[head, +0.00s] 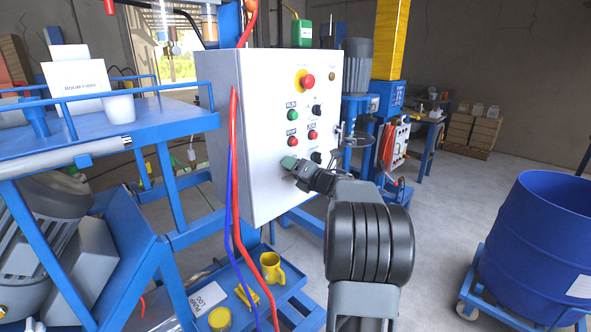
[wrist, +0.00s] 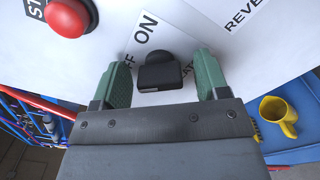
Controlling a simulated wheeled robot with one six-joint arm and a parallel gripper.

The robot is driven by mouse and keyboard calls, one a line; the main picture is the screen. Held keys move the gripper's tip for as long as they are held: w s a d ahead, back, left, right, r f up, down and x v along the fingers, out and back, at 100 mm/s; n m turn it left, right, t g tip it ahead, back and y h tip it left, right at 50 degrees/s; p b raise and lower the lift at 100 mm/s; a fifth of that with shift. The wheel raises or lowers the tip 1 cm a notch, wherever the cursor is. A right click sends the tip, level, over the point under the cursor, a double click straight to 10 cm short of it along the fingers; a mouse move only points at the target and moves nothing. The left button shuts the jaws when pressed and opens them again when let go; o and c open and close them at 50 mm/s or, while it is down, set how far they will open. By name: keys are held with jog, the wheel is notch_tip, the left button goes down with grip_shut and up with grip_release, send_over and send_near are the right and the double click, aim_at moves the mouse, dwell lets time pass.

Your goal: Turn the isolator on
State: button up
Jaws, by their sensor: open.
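The isolator (wrist: 160,72) is a black rotary knob on the white control panel (head: 258,85). In the wrist view it has an ON label above it and a partly hidden OFF label to its left. I cannot tell which label it points to. My gripper (wrist: 162,76) is open, with one green finger on each side of the knob and visible gaps on both sides.
A red stop button (wrist: 68,17) is close to the upper left in the wrist view. Another black knob (head: 316,157) is right of my gripper. Red and blue hoses (head: 235,200) hang along the panel's left edge. A blue drum (head: 545,245) stands at right.

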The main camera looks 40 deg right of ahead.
jog(key=shift+c, duration=0.5)
jog(key=shift+d, duration=0.1)
jog(key=c, duration=0.8)
